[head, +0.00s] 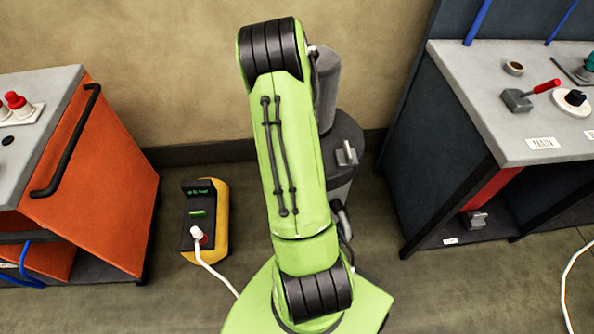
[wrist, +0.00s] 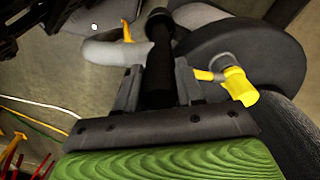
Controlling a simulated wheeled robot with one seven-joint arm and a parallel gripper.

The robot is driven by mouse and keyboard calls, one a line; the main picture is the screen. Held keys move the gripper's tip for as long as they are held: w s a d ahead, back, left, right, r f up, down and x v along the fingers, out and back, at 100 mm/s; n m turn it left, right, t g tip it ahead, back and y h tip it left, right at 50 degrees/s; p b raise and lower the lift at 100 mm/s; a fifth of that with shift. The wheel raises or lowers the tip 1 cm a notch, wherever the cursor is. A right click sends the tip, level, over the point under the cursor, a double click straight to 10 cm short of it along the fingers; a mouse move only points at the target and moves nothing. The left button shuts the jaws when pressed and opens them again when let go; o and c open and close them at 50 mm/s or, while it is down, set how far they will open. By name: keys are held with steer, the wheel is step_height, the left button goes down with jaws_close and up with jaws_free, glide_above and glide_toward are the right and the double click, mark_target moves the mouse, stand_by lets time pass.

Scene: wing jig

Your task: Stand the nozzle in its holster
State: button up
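In the wrist view, my gripper (wrist: 157,75) has its two grey fingers on either side of a dark, upright cylindrical piece, which appears to be the nozzle (wrist: 159,50). The fingers look closed against its sides. Its wider black end shows at the top, and a pale grey curved tube (wrist: 105,52) passes beside it; I cannot tell whether they join. In the head view my green arm hides the gripper and the nozzle. I cannot clearly pick out the holster.
A dark drum (head: 340,128) stands on the floor behind my arm. A yellow charger-like box (head: 220,240) with a white cable is left of my arm. An orange cabinet (head: 105,170) stands at left and a grey-topped bench (head: 480,75) at right. A yellow fitting (wrist: 238,86) is close right of my fingers.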

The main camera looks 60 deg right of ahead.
steer(key=o, duration=0.5)
step_height(320, 180, up, 16)
steer(key=p, duration=0.4)
steer(key=shift+a, duration=0.1)
